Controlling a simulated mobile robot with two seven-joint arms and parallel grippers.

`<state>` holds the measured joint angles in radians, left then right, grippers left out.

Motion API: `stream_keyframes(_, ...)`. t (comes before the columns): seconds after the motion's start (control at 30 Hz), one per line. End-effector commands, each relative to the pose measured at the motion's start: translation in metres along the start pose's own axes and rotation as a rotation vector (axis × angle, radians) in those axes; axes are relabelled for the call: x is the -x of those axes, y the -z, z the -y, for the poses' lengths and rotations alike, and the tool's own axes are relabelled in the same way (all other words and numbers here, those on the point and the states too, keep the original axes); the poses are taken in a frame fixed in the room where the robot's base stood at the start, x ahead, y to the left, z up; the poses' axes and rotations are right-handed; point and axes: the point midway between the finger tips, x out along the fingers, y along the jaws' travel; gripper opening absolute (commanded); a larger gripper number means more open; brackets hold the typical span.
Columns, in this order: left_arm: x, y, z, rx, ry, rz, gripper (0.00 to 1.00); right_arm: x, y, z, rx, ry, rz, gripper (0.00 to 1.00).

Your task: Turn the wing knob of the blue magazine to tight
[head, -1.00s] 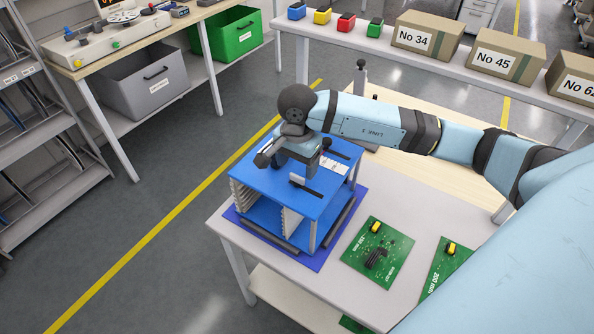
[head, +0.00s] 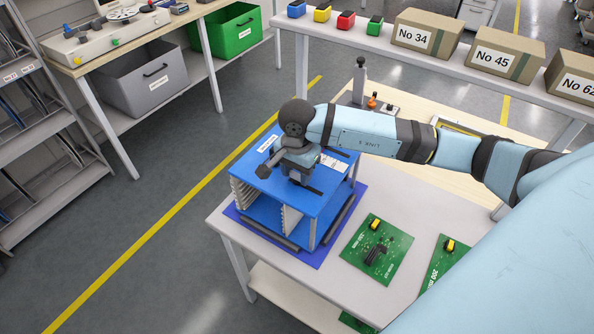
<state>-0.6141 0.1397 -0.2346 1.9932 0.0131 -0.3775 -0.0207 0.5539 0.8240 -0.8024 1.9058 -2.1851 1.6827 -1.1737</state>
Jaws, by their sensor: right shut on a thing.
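The blue magazine (head: 327,203) stands upright on the table, on a darker blue mat (head: 314,260). It has a blue top plate, an open front and light ribbed side walls. My right gripper (head: 299,177) points down onto the middle of the top plate, with the arm coming in from the right. It is shut on the wing knob there. The knob and the fingertips are hidden under the gripper body and wrist, so I cannot see the knob's angle. My left gripper is not in view.
Green circuit boards (head: 362,257) lie on the table (head: 300,289) right of the magazine. A shelf behind carries small coloured bins and cardboard boxes (head: 427,34). A wooden-topped surface (head: 408,173) with a grey post (head: 359,80) lies beyond. Floor at left is clear.

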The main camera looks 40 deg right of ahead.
Motion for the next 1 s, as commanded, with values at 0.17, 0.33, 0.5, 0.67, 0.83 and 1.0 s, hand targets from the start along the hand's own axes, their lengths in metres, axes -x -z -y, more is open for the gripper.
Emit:
stream_keyframes(0.17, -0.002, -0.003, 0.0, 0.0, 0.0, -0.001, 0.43, -0.001, 0.0, 0.0, -0.032, 0.001, -0.001, 0.21)
stream_keyframes(0.33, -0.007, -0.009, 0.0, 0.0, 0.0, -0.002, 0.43, -0.002, 0.001, 0.001, -0.116, 0.003, -0.002, 0.21)
stream_keyframes(0.5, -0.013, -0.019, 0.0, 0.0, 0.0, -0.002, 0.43, -0.002, 0.001, 0.001, -0.25, 0.003, -0.002, 0.21)
stream_keyframes(0.67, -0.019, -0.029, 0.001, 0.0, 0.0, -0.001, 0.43, -0.002, 0.001, 0.001, -0.4, 0.003, -0.001, 0.21)
stream_keyframes(0.83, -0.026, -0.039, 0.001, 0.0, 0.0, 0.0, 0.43, -0.002, 0.001, 0.001, -0.562, 0.003, -0.001, 0.21)
stream_keyframes(1.0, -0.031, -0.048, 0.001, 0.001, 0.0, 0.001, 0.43, -0.002, 0.001, 0.0, -0.724, 0.003, -0.001, 0.21)
